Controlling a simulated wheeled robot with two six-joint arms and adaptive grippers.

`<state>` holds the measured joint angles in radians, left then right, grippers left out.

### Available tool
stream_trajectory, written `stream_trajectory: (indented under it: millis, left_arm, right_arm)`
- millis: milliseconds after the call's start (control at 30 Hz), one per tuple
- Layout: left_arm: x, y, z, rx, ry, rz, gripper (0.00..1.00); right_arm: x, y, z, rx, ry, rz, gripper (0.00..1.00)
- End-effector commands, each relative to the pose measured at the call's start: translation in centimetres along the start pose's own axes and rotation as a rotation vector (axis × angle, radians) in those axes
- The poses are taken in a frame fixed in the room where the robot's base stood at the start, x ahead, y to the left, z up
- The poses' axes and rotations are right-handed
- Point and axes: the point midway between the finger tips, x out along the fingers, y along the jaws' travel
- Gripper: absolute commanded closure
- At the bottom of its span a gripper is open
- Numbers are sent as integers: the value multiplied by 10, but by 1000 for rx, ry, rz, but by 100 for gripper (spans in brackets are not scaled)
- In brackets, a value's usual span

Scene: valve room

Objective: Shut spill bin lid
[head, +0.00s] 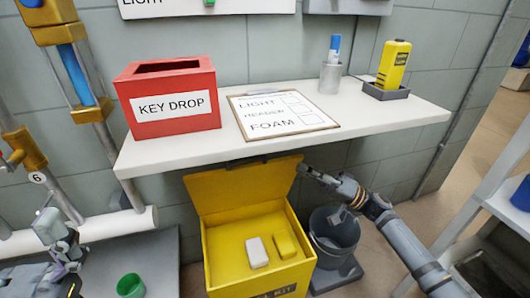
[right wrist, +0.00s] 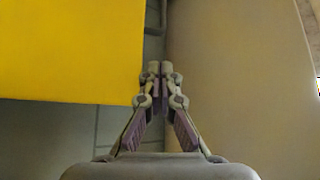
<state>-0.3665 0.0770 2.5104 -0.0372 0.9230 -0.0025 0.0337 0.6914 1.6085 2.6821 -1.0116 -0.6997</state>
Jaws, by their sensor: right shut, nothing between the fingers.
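The yellow spill bin (head: 260,275) stands on the floor under the shelf. Its yellow lid (head: 240,188) is open, tilted up at the back, with its top edge just below the shelf's front edge. A white block and a yellow block lie inside. My right gripper (head: 303,167) is shut and empty by the lid's upper right corner. In the right wrist view, the lid (right wrist: 70,50) fills the upper left, beside the closed fingertips (right wrist: 160,68); contact cannot be told. My left gripper (head: 68,262) is at the lower left, far from the bin; its finger state is unclear.
The white shelf (head: 370,128) overhangs the lid and carries a red key drop box (head: 172,105), a clipboard (head: 282,112) and a yellow device (head: 394,65). A grey bucket (head: 335,235) stands close right of the bin. A green cup (head: 130,286) is to the left.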

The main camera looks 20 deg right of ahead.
Motion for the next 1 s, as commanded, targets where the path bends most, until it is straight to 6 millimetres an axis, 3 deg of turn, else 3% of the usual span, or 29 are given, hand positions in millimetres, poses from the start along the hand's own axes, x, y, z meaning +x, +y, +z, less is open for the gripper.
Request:
stream_trajectory:
  millis: [233,700,1000]
  left_arm:
    - [-6,1,0,1,0,2,0]
    - [-20,3,3,12,-6,5,0]
    - [-20,3,3,14,-3,2,0]
  right_arm:
    - [11,0,1,3,2,-11,100]
    - [91,-2,0,4,3,-9,100]
    - [101,-2,0,5,2,-6,100]
